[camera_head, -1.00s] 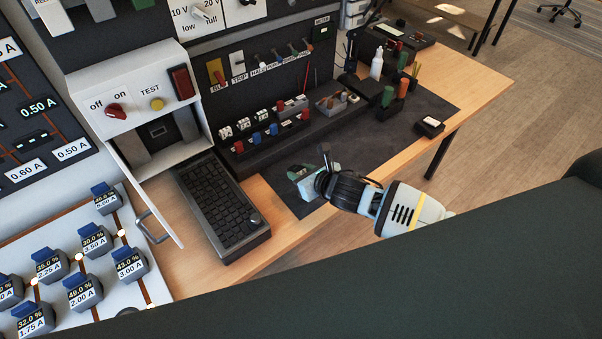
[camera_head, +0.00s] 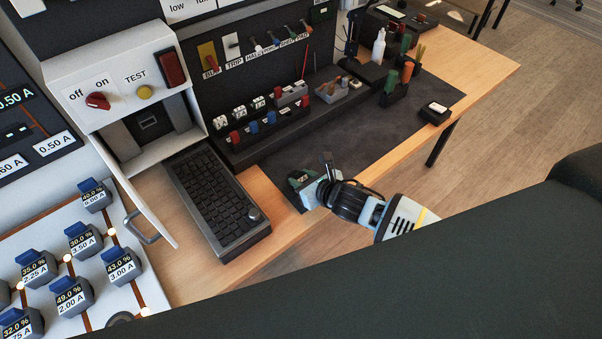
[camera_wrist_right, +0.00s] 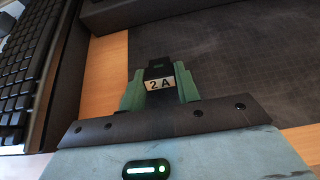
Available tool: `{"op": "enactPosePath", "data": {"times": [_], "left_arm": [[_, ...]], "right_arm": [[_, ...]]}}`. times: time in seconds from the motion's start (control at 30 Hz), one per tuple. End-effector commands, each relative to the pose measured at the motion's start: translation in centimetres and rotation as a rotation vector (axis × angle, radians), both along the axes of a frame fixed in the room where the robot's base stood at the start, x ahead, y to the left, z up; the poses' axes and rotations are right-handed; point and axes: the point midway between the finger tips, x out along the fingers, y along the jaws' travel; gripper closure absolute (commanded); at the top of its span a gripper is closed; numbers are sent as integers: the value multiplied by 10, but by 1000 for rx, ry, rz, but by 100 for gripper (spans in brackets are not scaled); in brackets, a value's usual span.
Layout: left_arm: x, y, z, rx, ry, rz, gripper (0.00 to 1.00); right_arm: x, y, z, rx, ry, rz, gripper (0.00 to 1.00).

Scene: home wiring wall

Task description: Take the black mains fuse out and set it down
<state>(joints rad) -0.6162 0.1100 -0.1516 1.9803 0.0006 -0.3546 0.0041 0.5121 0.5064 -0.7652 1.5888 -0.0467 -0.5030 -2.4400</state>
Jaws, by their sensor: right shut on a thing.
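The black fuse (camera_wrist_right: 158,70) with a "2 A" label sits between the green fingertips of my right gripper (camera_wrist_right: 160,90) in the right wrist view. In the head view, the right gripper (camera_head: 308,184) is shut on it over the near left end of the dark mat (camera_head: 360,135). I cannot tell whether the fuse touches the mat. The white fuse box (camera_head: 120,65) stands open at the left, with a dark recess (camera_head: 150,123) inside and its red switch (camera_head: 97,101) on the front. My left gripper is not in view.
A black keyboard-like unit (camera_head: 212,205) lies left of the gripper. The box's open white door (camera_head: 140,210) sticks out beside it. A black rack (camera_head: 270,125) of small parts runs behind. The middle of the mat is clear; a small black box (camera_head: 434,112) sits at its right.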

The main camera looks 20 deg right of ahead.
Motion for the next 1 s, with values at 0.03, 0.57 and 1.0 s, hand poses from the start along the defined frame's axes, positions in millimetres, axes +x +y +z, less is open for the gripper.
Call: {"op": "enactPosePath", "data": {"times": [0.03, 0.57, 1.0], "left_arm": [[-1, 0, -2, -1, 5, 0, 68], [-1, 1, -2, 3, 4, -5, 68], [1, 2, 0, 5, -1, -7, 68]], "right_arm": [[0, 0, -2, 1, 0, -1, 100], [1, 0, -1, 0, -3, 0, 47], [-6, -3, 3, -3, -4, 1, 43]]}}
